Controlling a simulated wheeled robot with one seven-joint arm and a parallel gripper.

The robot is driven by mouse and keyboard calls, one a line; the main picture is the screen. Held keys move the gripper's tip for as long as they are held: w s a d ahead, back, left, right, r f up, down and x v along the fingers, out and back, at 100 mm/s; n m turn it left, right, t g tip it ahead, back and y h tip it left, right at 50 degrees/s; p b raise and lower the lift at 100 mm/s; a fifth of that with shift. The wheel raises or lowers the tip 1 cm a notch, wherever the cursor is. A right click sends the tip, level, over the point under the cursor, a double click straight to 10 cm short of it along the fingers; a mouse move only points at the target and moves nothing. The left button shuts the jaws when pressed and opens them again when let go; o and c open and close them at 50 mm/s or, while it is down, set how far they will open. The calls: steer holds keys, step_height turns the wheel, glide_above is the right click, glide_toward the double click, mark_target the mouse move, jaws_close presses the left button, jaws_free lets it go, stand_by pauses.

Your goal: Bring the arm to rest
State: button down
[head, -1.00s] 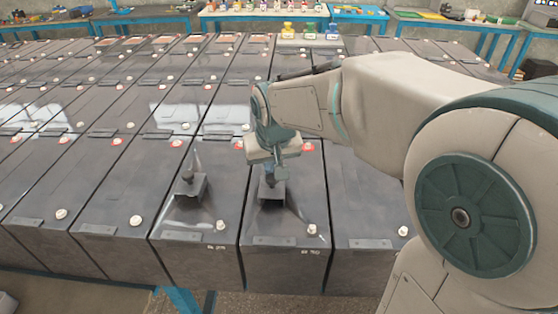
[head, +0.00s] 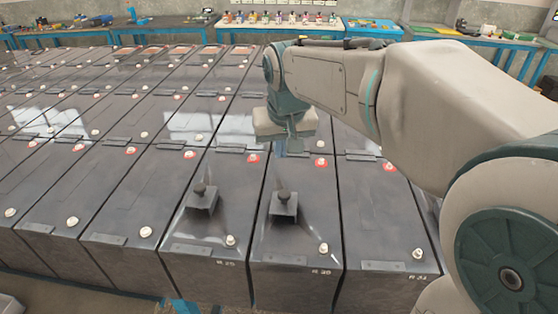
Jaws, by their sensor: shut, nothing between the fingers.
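My arm reaches in from the right. My gripper (head: 281,150) hangs below the wrist, pointing down, over the dark battery row. It is shut and holds nothing; the fingertips are small and partly hidden by the wrist. A black knobbed piece (head: 284,203) stands upright on the battery marked R 30 (head: 303,276), below and in front of my gripper, clearly apart from it. A second black knobbed piece (head: 201,199) stands on the battery to its left, marked R 25 (head: 205,258).
Blue-legged benches (head: 375,29) with bottles and tools line the back wall. The air above the left rows is free.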

steer(key=s+d+f, duration=0.3)
steer(key=s+d, duration=0.1)
steer(key=s, duration=0.1)
steer(key=s+d+f+m, duration=0.1)
steer(key=s+d+f, duration=0.2)
steer(key=s, duration=0.3)
steer(key=s+d+f+m+g, duration=0.1)
steer(key=s+d+f, duration=0.3)
steer(key=s, duration=0.2)
steer(key=shift+s+d+f+h, duration=0.2)
steer(key=shift+d+h, duration=0.1)
steer(key=shift+d, duration=0.05)
